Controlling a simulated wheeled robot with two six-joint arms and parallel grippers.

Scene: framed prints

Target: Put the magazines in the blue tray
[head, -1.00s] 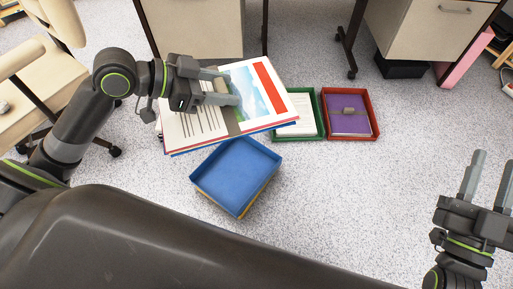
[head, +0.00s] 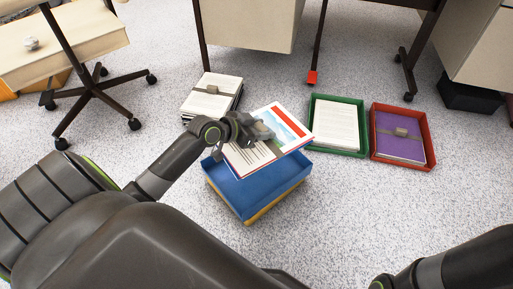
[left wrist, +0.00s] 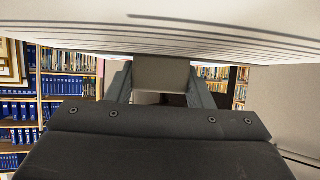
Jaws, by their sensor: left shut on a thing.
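The magazines (head: 291,128), a stack with a picture and a red strip on top and a grey band, hang tilted over the far part of the blue tray (head: 262,190). My left gripper (head: 262,131) is shut on the block on their band. In the left wrist view the block (left wrist: 162,75) sits between the fingers, with the pale magazines (left wrist: 160,32) across the top. The blue tray stands on a yellow one and its visible inside is bare. I cannot tell whether the magazines touch its rim. My right gripper is out of view.
A green tray (head: 338,152) with white papers and a red tray (head: 428,154) with a purple banded stack stand to the right. A banded paper stack (head: 208,103) lies behind left. A chair (head: 86,92) and desks stand at the back. Floor in front is clear.

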